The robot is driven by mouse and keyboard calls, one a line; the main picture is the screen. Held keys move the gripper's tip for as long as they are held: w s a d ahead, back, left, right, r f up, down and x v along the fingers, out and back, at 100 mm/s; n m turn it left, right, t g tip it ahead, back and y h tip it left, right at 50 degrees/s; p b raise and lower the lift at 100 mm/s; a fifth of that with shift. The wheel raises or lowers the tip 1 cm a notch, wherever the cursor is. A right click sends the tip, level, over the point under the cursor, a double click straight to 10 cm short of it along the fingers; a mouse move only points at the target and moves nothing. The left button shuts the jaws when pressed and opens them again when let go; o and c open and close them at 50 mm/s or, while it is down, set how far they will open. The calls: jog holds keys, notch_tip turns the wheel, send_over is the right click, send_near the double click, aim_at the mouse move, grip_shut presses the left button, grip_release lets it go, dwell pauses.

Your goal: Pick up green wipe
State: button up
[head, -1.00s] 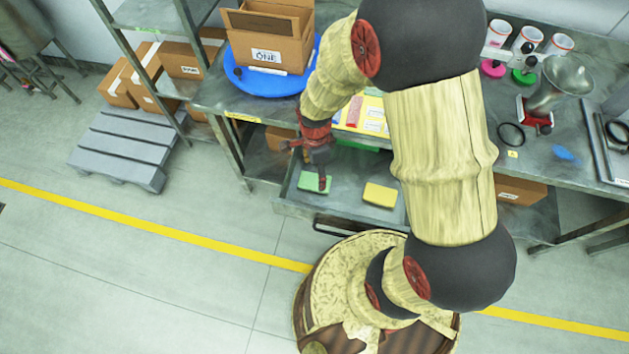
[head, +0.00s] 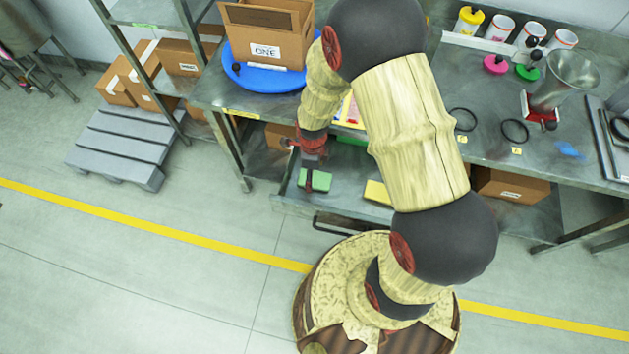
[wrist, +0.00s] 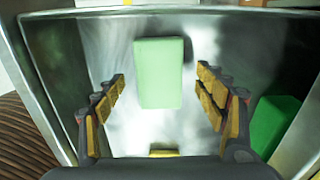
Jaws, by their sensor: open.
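The green wipe (head: 317,180) is a pale green block lying in an open grey metal drawer below the table. In the wrist view the green wipe (wrist: 159,72) lies ahead of my gripper, centred between the two fingers. My gripper (head: 311,172) is over the wipe in the head view. In the wrist view my gripper (wrist: 160,98) has its fingers spread wide with nothing between them touching. The gap between the gripper and the wipe is hard to judge.
A yellow block (head: 377,191) lies in the drawer (head: 345,205) to the right. A darker green object (wrist: 274,124) is near the drawer's right wall in the wrist view. Drawer walls surround the gripper. A cardboard box stands on a blue disc (head: 240,78) on the table.

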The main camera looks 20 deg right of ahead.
jog(key=shift+f, duration=0.95)
jog(key=shift+r, duration=0.1)
jog(key=shift+c, duration=0.4)
jog(key=c, duration=0.8)
jog(key=shift+c, duration=0.4)
